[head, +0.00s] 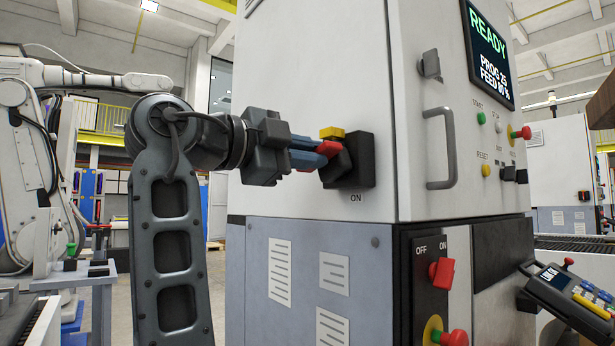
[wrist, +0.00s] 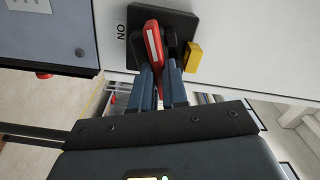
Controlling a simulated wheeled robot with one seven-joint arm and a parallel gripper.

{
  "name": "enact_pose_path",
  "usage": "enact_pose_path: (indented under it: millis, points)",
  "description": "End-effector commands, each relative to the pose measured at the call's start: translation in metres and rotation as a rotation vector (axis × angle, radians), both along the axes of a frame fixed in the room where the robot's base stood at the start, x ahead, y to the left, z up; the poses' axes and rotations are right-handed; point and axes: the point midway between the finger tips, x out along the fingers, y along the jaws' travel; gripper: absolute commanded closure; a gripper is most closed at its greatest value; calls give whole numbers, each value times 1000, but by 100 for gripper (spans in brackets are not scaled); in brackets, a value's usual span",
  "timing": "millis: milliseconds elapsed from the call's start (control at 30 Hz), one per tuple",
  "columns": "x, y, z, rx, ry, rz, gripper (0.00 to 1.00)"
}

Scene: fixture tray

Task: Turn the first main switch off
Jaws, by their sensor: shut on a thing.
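The main switch is a black box (head: 361,158) on the side wall of the grey machine cabinet, with a red handle (head: 328,148) and a yellow block (head: 332,132). "ON" is printed below it. In the wrist view the red handle (wrist: 154,45) lies between the blue fingers of my gripper (wrist: 161,78), with the yellow block (wrist: 193,57) to the right. In the head view my gripper (head: 312,154) reaches in from the left, shut on the handle. The fingers partly hide the handle in the head view.
A second red knob (head: 441,272) marked OFF and ON sits on the lower front panel. A door handle (head: 440,148), a READY screen (head: 488,50) and a pendant (head: 570,295) are to the right. Another white robot arm (head: 22,130) stands at left.

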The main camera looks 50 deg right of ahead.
Motion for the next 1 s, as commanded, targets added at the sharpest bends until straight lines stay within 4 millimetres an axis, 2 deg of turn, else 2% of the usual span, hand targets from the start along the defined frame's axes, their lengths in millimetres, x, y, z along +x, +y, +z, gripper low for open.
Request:
enact_pose_path:
  millis: [33, 200, 500, 1000]
  points:
    - [-1, 0, -5, -12, -40, -1, 100]
    - [-1, 0, -5, -46, -166, -1, 100]
    - [-1, 1, -5, -86, -307, 0, 100]
    - [-1, 1, -4, -99, -356, -1, 100]
